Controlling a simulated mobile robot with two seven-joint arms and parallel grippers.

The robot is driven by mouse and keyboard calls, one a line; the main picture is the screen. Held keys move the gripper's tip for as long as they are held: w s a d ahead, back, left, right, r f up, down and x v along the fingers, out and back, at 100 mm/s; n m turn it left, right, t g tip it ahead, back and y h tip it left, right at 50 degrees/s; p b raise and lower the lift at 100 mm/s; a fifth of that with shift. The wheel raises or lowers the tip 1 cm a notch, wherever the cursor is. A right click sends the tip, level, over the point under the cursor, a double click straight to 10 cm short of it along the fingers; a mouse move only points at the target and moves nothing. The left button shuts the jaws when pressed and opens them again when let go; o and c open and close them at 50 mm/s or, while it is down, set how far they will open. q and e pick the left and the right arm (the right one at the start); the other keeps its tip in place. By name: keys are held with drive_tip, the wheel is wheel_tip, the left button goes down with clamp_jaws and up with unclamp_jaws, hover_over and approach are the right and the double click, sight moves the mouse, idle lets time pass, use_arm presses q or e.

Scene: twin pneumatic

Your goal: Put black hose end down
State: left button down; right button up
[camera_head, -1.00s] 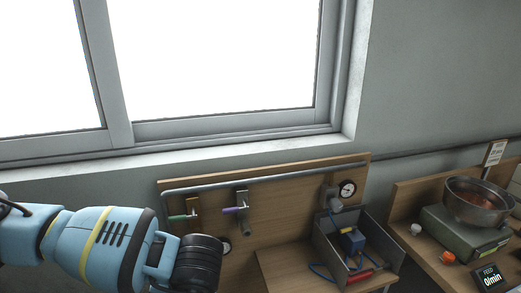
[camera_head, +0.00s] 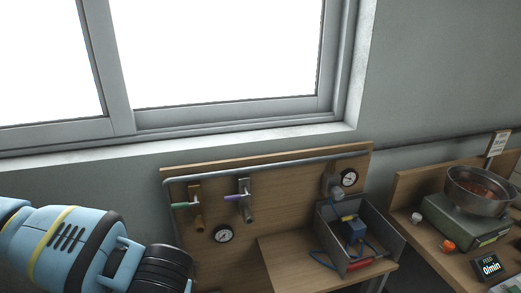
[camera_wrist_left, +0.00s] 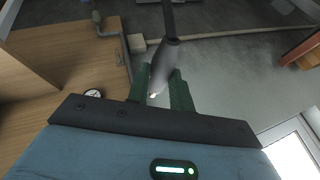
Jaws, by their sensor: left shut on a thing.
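The black hose end (camera_wrist_left: 163,68) shows in the left wrist view as a dark grey tapered piece with a bright tip. A black hose (camera_wrist_left: 168,18) runs from it to the top edge of that view. My left gripper (camera_wrist_left: 160,86) has its green fingers shut on this hose end, one on each side. In the head view my left arm (camera_head: 75,250) comes in at lower left, in front of the board; the fingers and the hose end are out of that view. My right gripper is not in view.
A wooden board (camera_head: 285,205) carries a green-handled valve (camera_head: 195,206), a purple-handled valve (camera_head: 243,200), a pipe and gauges (camera_head: 223,234). A grey bin (camera_head: 385,235) holds a blue part (camera_head: 352,229) and a red-ended hose. A metal bowl (camera_head: 482,192) stands at right.

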use_arm(q)
drive_tip(key=shift+d, duration=0.1)
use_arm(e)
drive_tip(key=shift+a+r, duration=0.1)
use_arm(q)
drive_tip(key=w+d+r+m+t+h, duration=0.1)
drive_tip(key=w+d+r+m, duration=0.1)
drive_tip(key=d+r+m, duration=0.2)
drive_tip(key=w+d+r+m+t+h, duration=0.1)
drive_tip(key=d+r+m, duration=0.3)
drive_tip(key=d, duration=0.6)
wheel_tip(320, 180, up, 2)
drive_tip(key=shift+w+d+h, duration=0.3)
drive_tip(key=shift+w+h, duration=0.2)
drive_tip(key=shift+h, duration=0.3)
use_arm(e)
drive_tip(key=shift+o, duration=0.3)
